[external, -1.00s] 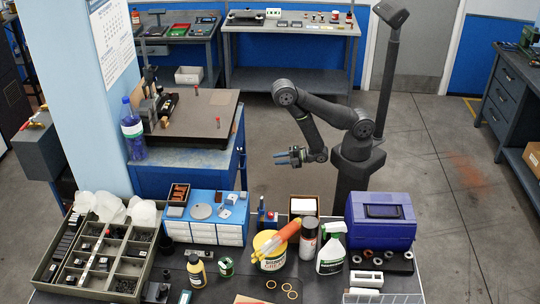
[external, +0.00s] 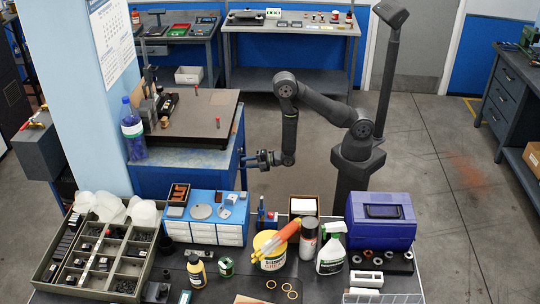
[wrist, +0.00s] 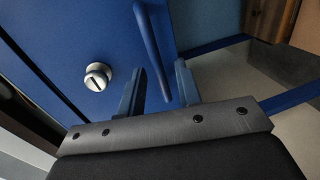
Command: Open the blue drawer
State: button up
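The blue drawer (wrist: 70,40) fills the upper left of the wrist view, with a round silver lock (wrist: 97,76) on its front. Its blue bar handle (wrist: 148,38) runs down from the top of that view to between my fingers. My gripper (wrist: 158,80) is open, with one finger on each side of the handle and gaps visible. In the external view my gripper (external: 256,160) is at the right side of the blue cabinet (external: 190,178) under the dark plate. The drawer front is mostly turned away there, so I cannot tell its position well.
A dark plate with instruments (external: 200,120) lies on top of the cabinet. A blue bottle (external: 132,135) stands at its left corner. The cluttered front bench holds a white-and-blue organizer (external: 205,232) and a blue toolbox (external: 380,222). The floor right of my arm is clear.

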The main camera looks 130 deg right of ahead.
grip_shut()
jog(key=f+v, duration=0.1)
jog(key=v, duration=0.7)
jog(key=f+v, duration=0.2)
jog(key=v, duration=0.7)
jog(key=shift+s+a+f, duration=0.3)
grip_release()
